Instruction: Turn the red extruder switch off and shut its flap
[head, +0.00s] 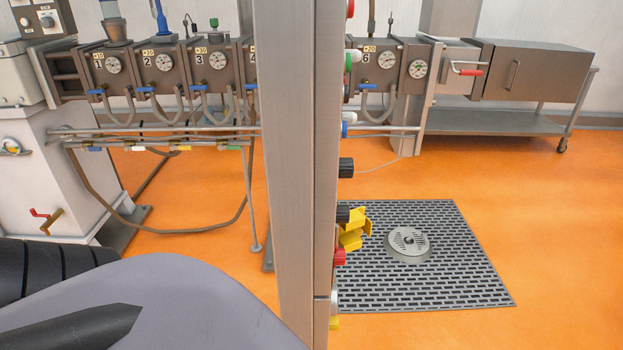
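A tall metal panel column (295,170) stands upright close in front of me, seen nearly edge-on. Knobs and lamps stick out from its right side. A red switch knob (340,257) sits low there, with a yellow flap (354,230) just above it, standing out from the panel. The flap looks raised, but its hinge and the switch's face are hidden by the edge-on view. My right gripper is out of view.
Black knobs (346,168), a blue lamp and a white one sit higher on the panel. The extruder (210,65) with gauges and hoses runs behind. A floor grate (460,270) lies right of the column. The orange floor (560,230) at right is clear.

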